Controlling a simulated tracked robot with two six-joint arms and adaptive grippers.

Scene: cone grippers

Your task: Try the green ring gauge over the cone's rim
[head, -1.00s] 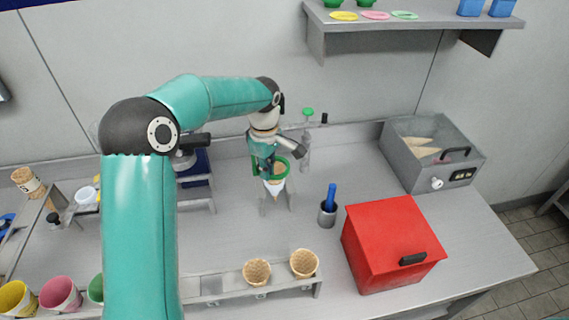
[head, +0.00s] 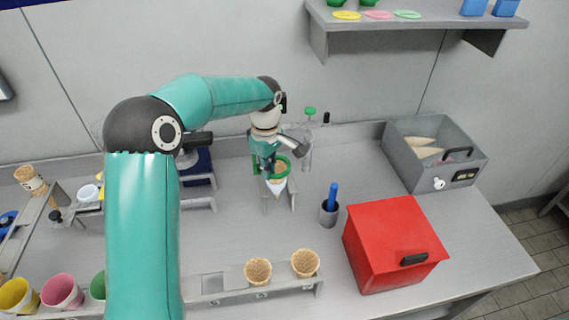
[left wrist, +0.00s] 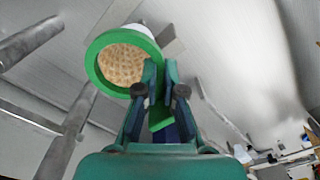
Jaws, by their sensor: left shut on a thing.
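My left gripper (head: 268,160) is at the back middle of the counter, shut on the handle of the green ring gauge. The gauge's ring (head: 286,163) lies level around the mouth of a waffle cone (head: 280,168). The cone is upright, with a white wrapper (head: 279,187) below the ring. In the left wrist view, the green ring (left wrist: 93,68) frames the cone's waffle inside (left wrist: 125,66), with the white wrapper (left wrist: 138,30) beyond. I cannot tell whether the ring touches the rim or sits just above it. My right gripper is out of view.
A metal stand (head: 293,199) is at the cone. A red box (head: 380,240) and a cup with a blue handle (head: 329,212) are to the right. A rack (head: 215,290) with two waffle cones runs along the front.

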